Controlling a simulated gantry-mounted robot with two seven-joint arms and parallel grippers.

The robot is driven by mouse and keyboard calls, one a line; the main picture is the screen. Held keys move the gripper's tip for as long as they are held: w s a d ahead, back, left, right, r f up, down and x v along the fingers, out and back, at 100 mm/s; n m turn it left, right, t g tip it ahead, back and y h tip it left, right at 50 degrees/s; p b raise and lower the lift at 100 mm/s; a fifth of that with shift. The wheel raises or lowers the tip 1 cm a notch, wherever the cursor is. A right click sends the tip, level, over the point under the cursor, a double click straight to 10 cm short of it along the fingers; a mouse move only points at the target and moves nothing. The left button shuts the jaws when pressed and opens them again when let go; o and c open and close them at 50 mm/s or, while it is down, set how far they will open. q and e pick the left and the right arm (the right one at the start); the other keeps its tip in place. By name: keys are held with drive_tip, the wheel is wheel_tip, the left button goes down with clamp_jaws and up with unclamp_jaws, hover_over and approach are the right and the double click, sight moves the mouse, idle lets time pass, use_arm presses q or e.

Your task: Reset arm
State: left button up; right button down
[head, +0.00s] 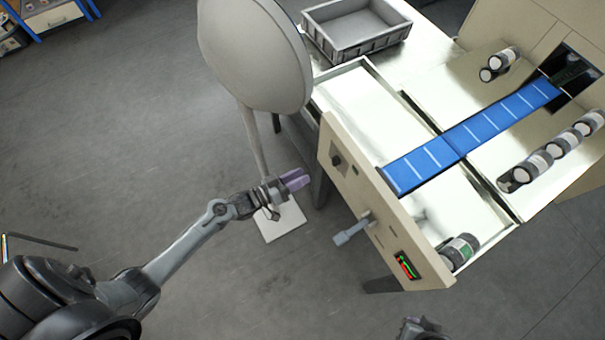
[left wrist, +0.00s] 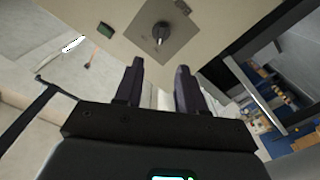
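My left arm reaches in from the lower left of the head view. Its gripper (head: 296,180) has purple-grey fingers and hangs in the air left of the machine's front panel, apart from it. In the left wrist view the two dark fingers (left wrist: 160,88) stand apart with nothing between them. Beyond them is the beige panel with a black rotary knob (left wrist: 161,34) on a grey plate. The knob also shows in the head view (head: 336,160).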

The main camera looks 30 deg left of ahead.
idle(0.3)
use_arm(q)
drive_tip(key=s+d+r+g+y, duration=0.2)
drive_tip(key=s+d, duration=0.4)
drive_tip(key=s, duration=0.1)
drive_tip(key=s+a+r+m+g+y+p, duration=0.1)
drive_tip(key=s+a+r+g+y, duration=0.2)
drive_tip(key=s+r+g, duration=0.3)
drive_tip(key=s+a+r+m+g+y+p, duration=0.1)
drive_tip(key=s+a+r+g+y, duration=0.25)
drive_tip(key=s, duration=0.45)
wheel_tip(320, 180, up, 33)
drive_tip(key=d+p, duration=0.1)
drive_tip(key=p, duration=3.2)
wheel_tip(320, 180, down, 62)
drive_tip(key=b, duration=6.1)
drive_tip(key=shift+w+r+g+b, duration=0.15)
drive_tip(key=shift+g+b, duration=0.2)
